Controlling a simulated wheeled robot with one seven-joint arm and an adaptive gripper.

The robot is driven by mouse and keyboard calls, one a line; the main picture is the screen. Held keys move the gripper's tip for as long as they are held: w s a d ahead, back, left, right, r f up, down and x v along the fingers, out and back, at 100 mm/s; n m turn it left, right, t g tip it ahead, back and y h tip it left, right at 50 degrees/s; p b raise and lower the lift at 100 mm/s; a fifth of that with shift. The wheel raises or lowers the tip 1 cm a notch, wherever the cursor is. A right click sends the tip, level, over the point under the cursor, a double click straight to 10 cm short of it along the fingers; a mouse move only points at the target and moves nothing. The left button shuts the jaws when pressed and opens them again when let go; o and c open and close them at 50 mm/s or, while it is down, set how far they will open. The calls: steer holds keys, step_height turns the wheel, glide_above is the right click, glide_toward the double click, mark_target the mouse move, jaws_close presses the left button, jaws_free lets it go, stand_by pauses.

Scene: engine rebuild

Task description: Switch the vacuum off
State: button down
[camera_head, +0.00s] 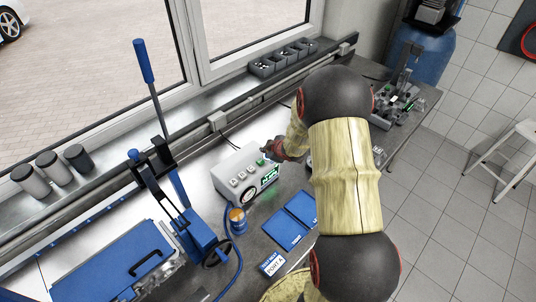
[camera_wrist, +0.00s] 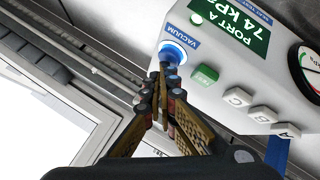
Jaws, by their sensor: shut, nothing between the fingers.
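A pale grey control box (camera_head: 240,178) stands on the bench in the head view. In the wrist view, the box (camera_wrist: 225,70) appears upside down. Its round VACUUM button (camera_wrist: 174,52) has a glowing blue ring. A green display (camera_wrist: 228,22) reads PORT A, 74 kPa. A green key (camera_wrist: 204,76) and keys marked A, B and C lie beside the button. My gripper (camera_wrist: 163,75) is shut and empty, its fingertips at the VACUUM button and partly covering it. I cannot tell whether they touch. In the head view, my gripper (camera_head: 268,154) is at the box's right end.
A pressure gauge (camera_wrist: 308,68) is on the box. A blue lever press (camera_head: 190,225) stands left of it, with an amber-and-blue cup (camera_head: 237,221) and blue panels (camera_head: 285,230) in front. A window ledge with grey canisters (camera_head: 53,168) runs behind. My arm covers the bench to the right.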

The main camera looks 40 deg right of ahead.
stand_by(0.4)
steer(key=shift+f+b, duration=0.35)
steer(key=shift+f, duration=0.1)
steer(key=shift+r, duration=0.1)
steer(key=shift+r+p, duration=0.35)
steer(key=shift+p, duration=0.05)
step_height(320, 180, up, 6)
steer(key=p, duration=0.5)
stand_by(0.4)
